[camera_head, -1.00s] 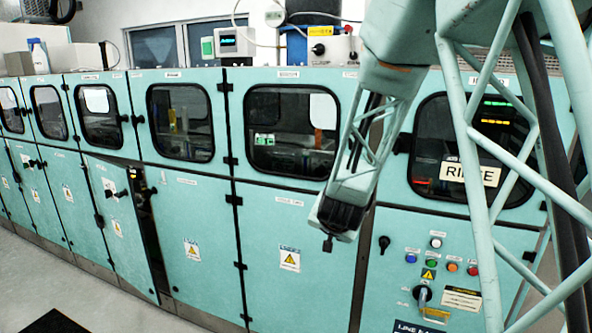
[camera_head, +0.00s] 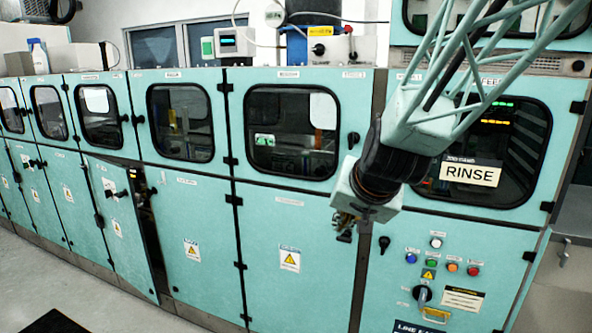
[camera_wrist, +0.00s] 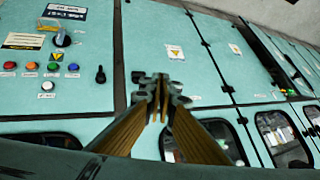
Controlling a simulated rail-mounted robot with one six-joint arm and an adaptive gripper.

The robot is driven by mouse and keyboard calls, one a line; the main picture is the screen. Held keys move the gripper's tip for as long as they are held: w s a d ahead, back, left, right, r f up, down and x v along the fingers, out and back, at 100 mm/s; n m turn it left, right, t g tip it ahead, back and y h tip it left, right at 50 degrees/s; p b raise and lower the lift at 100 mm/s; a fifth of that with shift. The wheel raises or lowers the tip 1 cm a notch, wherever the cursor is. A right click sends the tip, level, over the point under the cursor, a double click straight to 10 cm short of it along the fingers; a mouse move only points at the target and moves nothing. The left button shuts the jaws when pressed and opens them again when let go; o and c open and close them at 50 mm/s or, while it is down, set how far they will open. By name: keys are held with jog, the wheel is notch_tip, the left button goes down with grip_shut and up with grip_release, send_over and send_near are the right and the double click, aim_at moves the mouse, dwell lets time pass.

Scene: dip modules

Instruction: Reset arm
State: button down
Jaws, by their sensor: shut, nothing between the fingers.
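My gripper (camera_head: 346,229) hangs at the end of my teal lattice arm in the head view, in front of the teal cabinet row (camera_head: 285,225) near the seam left of the button panel. In the wrist view my gripper (camera_wrist: 163,82) has its two fingers together with nothing between them. The cabinet fronts behind it show upside down there. My gripper appears clear of the doors, though the exact gap cannot be told.
A lower cabinet door (camera_head: 122,222) stands ajar at the left. The button panel (camera_head: 436,262) with coloured buttons and a rotary switch is right of my gripper. A RINSE sign (camera_head: 470,174) is on the right window.

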jog(key=s+d+r+n+g, duration=0.1)
jog(key=s+d+r, duration=0.1)
jog(key=s, duration=1.1)
jog(key=s+d+r+n+g, duration=0.1)
jog(key=s+d, duration=0.3)
jog(key=s, duration=1)
jog(key=s+d+r+n+g+h, duration=0.1)
jog(key=s+d+r+g, duration=0.1)
jog(key=s, duration=1.2)
jog(key=shift+d+r, duration=0.8)
jog(key=shift+r, duration=0.15)
jog(key=c, duration=3.5)
grip_release()
jog(key=shift+w, duration=0.1)
